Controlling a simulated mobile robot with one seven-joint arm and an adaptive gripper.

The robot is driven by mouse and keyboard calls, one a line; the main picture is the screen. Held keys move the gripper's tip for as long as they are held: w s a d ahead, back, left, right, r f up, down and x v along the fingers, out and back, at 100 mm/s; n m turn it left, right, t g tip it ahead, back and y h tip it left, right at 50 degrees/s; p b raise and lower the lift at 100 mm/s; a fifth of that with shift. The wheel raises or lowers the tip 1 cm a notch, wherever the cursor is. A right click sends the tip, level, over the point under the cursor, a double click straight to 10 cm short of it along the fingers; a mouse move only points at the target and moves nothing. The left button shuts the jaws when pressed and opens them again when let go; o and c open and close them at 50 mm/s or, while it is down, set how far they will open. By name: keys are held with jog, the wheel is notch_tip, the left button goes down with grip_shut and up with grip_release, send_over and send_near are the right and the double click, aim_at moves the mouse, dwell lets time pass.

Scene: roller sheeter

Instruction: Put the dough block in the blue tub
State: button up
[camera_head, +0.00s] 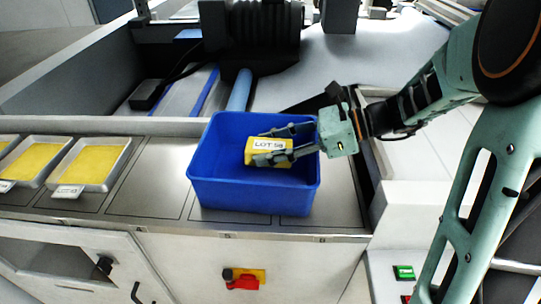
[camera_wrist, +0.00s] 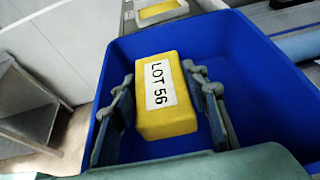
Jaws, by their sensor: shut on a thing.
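The dough block (camera_head: 263,159) is a yellow brick with a white label. In the wrist view the block (camera_wrist: 168,112) shows the label "LOT 56" and lies between the two fingers. My gripper (camera_head: 266,145) is shut on it and reaches in from the right. The blue tub (camera_head: 245,197) stands on the metal counter, and its wall also shows in the wrist view (camera_wrist: 262,75). The block is within the tub's outline, in or over its opening. I cannot tell whether it touches the tub floor.
Metal trays with yellow sheets (camera_head: 96,162) sit on the counter to the left. A dark roller machine (camera_head: 262,38) stands behind the tub. A red and yellow switch (camera_head: 243,279) is on the front panel below. Bare counter (camera_head: 151,180) lies left of the tub.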

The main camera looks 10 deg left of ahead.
jog(key=shift+d+f, duration=0.1)
jog(key=shift+f, duration=1.05)
jog(key=shift+f+b, duration=0.3)
jog(key=shift+f, duration=0.35)
jog(key=o, duration=1.3)
jog(key=shift+o, duration=0.2)
jog(key=shift+r, duration=0.3)
jog(key=shift+r+p, duration=0.4)
jog(key=shift+r, duration=0.15)
jog(key=v, duration=1.2)
jog(key=shift+f, duration=0.3)
